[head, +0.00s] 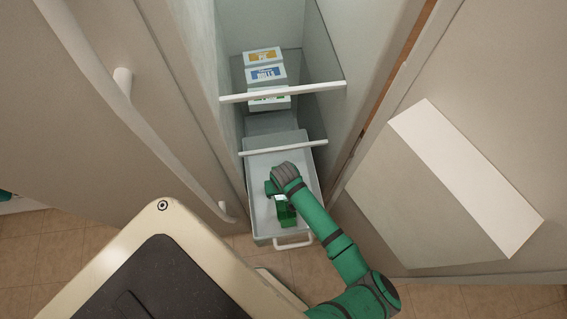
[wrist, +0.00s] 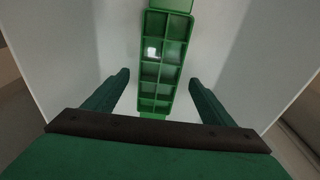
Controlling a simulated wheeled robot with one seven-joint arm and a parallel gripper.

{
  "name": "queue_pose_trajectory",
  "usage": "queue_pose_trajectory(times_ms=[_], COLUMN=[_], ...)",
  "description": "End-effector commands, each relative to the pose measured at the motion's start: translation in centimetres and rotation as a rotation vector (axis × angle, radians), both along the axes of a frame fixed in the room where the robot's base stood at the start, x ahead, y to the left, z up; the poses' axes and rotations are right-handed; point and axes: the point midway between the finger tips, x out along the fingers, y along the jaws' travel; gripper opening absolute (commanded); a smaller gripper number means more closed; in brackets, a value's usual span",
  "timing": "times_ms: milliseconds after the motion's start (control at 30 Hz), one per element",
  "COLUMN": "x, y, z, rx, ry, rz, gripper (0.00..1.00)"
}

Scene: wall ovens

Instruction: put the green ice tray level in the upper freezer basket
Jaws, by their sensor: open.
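The green ice tray (wrist: 161,58) has two rows of square cells and shows in the wrist view, running lengthwise away from me over a pale surface. My gripper (wrist: 160,77) is open, with one finger on each side of the tray and a visible gap on both sides. In the head view, my gripper (head: 284,208) is over the pulled-out freezer basket (head: 262,226), which has a white front handle. Green parts overlap there, so I cannot clearly separate tray from gripper. I cannot tell whether the tray rests on the basket floor.
White-trimmed shelf edges (head: 283,92) cross the freezer behind the basket. Several labelled boxes (head: 266,75) stand at the back. The open door with a white bin (head: 466,180) is at the right, and a tall door handle (head: 122,85) is at the left.

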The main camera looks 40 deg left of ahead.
Motion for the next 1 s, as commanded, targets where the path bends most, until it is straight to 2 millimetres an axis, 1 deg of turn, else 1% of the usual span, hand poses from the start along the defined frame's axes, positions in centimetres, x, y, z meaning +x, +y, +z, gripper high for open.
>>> queue_pose_trajectory(times_ms=[33, 200, 300, 400, 500, 600, 1000], x=[0.0, -0.3, -0.5, -0.6, -0.6, -0.7, -0.7], y=[-0.1, -0.4, -0.6, -0.7, -0.8, -0.9, -0.9], z=[1.1, 4.6, 6.3, 7.6, 8.4, 8.9, 9.0], rx=[0.001, 0.002, 0.001, 0.001, 0.0, -0.001, -0.001], ry=[-0.001, -0.002, -0.001, -0.001, -0.001, -0.001, -0.001], rz=[0.001, 0.001, 0.001, 0.001, 0.001, 0.001, 0.001], gripper=[0.77, 0.77, 0.77, 0.77, 0.77, 0.77, 0.77])
